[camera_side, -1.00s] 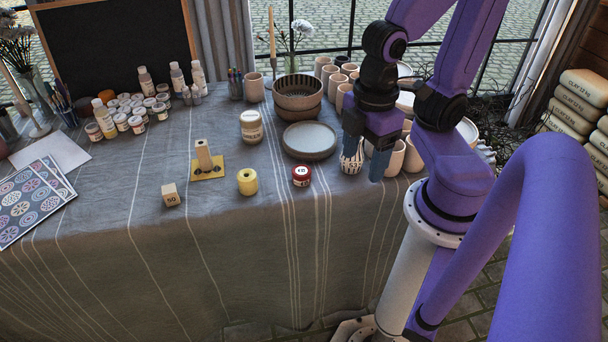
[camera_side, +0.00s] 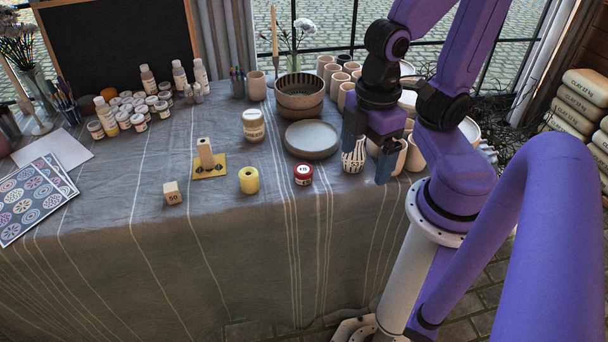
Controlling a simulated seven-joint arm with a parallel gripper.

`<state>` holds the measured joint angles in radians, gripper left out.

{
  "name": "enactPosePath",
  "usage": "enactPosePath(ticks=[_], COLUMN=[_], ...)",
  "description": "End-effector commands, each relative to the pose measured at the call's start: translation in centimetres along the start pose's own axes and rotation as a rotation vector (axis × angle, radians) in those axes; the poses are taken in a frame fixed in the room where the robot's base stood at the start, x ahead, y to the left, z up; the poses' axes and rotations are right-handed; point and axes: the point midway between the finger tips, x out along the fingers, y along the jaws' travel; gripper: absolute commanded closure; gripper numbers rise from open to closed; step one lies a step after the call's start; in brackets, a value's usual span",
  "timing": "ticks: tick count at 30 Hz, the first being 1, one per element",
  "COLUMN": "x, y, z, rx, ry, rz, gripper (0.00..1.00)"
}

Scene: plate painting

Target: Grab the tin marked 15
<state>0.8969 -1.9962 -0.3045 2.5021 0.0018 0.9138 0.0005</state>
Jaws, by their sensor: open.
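A small red tin (camera_side: 303,175) with a white label stands on the cloth-covered table near its front edge; the label seems to read 15, though it is tiny. My gripper (camera_side: 368,160) is to the right of the tin, above the table, fingers pointing down. Its two fingers are apart, and a striped black-and-white vase (camera_side: 353,158) shows beside and partly behind the left finger. I cannot tell how far the vase is from the fingers. Nothing is seen held.
Left of the tin are a yellow cylinder (camera_side: 249,181), a wooden block marked 50 (camera_side: 172,193) and a wooden post on a yellow base (camera_side: 206,155). Behind it are a grey plate (camera_side: 311,139), a lidded jar (camera_side: 253,125) and stacked bowls (camera_side: 300,92). Cups crowd the right.

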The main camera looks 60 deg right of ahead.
Motion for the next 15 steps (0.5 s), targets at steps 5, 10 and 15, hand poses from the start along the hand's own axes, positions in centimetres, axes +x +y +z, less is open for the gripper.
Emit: enactPosePath(ticks=[5,10,15], x=[0.0,0.5,3.3], y=[0.0,-0.4,-2.3], z=[0.0,-0.4,-2.4], rx=[0.0,0.02,0.139], ry=[0.0,-0.008,-0.039], rz=[0.0,-0.016,-0.085], gripper=[0.09,0.09,0.09])
